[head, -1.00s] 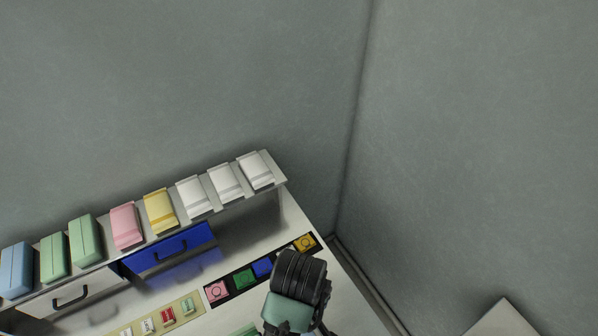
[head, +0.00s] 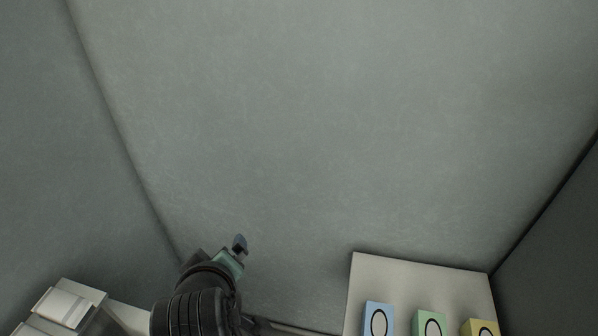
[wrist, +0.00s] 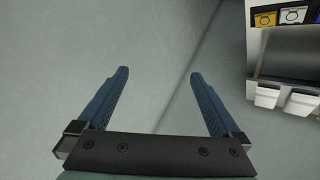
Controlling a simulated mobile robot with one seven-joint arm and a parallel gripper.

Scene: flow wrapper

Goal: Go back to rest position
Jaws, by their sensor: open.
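My gripper (wrist: 162,92) shows in the wrist view with its two blue fingers spread wide apart and nothing between them. It points at bare grey surface. In the head view my gripper (head: 240,243) is at the lower left, in front of the grey wall, with one blue fingertip showing past my dark wrist. It touches nothing that I can see.
In the head view a pale table (head: 420,273) at the lower right bears blue (head: 379,318), green (head: 430,323) and yellow (head: 480,327) boxes. The wrist view shows a white unit (wrist: 249,45) at the upper right.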

